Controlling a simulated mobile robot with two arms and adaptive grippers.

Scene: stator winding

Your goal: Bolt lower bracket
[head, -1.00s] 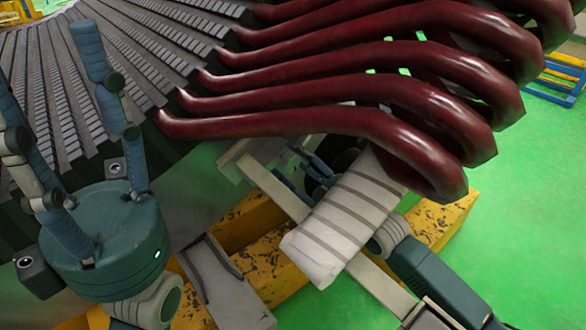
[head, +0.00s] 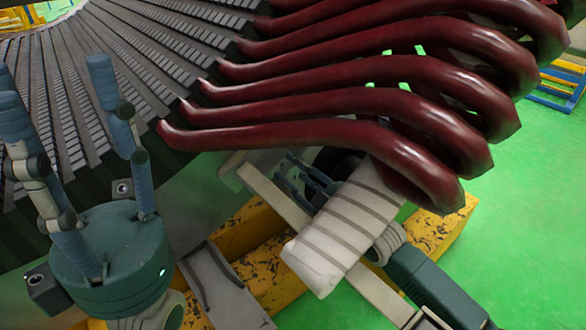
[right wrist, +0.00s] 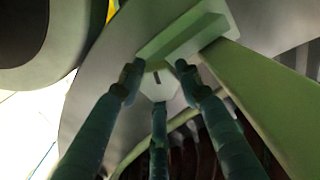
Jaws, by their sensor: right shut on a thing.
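The lower bracket is a pale bar (head: 272,192) with an end plate (head: 232,172) against the stator's grey side, under the dark red coils. In the right wrist view its plate (right wrist: 190,36) and bar (right wrist: 262,105) look pale green. A pale hexagonal bolt head (right wrist: 158,86) is at the plate. My right gripper's three fingers (right wrist: 158,80) close around it; how deep the bolt sits is hidden. In the head view my right gripper (head: 292,172) is small, dark and partly hidden behind a pale banded block. My left gripper (head: 75,90) is large, teal, open and empty, fingers upward in front of the stator.
The pale banded block (head: 345,228) sits close beside my right gripper, below the red coil ends (head: 430,160). Worn yellow beams (head: 262,262) lie under the stator (head: 180,60). Green floor (head: 515,225) is open at right, with a blue and yellow rack (head: 560,85) beyond.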

